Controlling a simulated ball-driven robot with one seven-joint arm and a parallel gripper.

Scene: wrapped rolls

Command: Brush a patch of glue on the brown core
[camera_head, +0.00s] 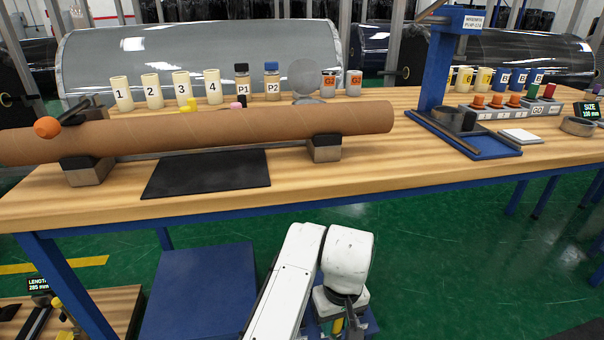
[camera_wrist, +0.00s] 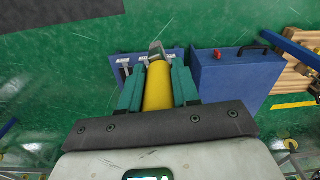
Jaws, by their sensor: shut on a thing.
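The brown core (camera_head: 230,125) is a long cardboard tube lying across the wooden bench on two dark-topped support blocks. No glue patch can be made out on its visible side. My gripper (camera_wrist: 158,82) is shut on a yellow-handled tool (camera_wrist: 158,92), whose grey end points away from the palm; I cannot tell clearly whether it is a brush. In the head view my gripper (camera_head: 337,318) hangs low in front of the bench, below and apart from the core, with the tool partly hidden. Two small jars marked with G labels, G1 (camera_head: 328,84) and G2 (camera_head: 354,83), stand behind the core.
A black mat (camera_head: 207,174) lies in front of the core. Numbered cream cups (camera_head: 152,91) and bottles P1 (camera_head: 242,82) and P2 (camera_head: 272,82) stand behind it. A blue press-like stand (camera_head: 439,70) is at right. A blue box (camera_head: 198,295) sits below the bench's front edge.

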